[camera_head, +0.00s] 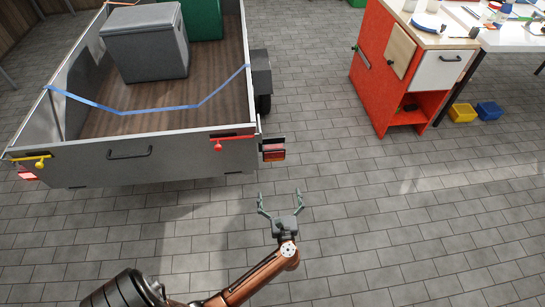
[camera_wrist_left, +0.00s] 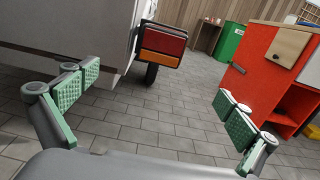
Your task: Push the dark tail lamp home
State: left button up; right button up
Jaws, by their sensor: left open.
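The dark tail lamp (camera_head: 273,152) is at the right rear corner of the grey trailer (camera_head: 130,170). In the left wrist view this lamp (camera_wrist_left: 161,46) shows a dark red upper part and an orange lower part, both unlit. The other tail lamp (camera_head: 27,175) at the trailer's left corner glows red. My left gripper (camera_head: 279,204) is open and empty, in front of and below the dark lamp, apart from it. Its two green-padded fingers (camera_wrist_left: 155,105) show wide apart in the left wrist view. Whether the dark lamp is fully seated cannot be told. My right gripper is not in view.
A grey box (camera_head: 145,50) and a green box stand on the trailer bed, with a blue strap (camera_head: 150,108) across it. Red (camera_head: 231,141) and yellow (camera_head: 30,158) handles sit on the tailgate. An orange cabinet (camera_head: 385,75) stands right. The paved floor between is clear.

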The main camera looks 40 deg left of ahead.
pick_arm(q)
jog(key=shift+v, duration=1.05)
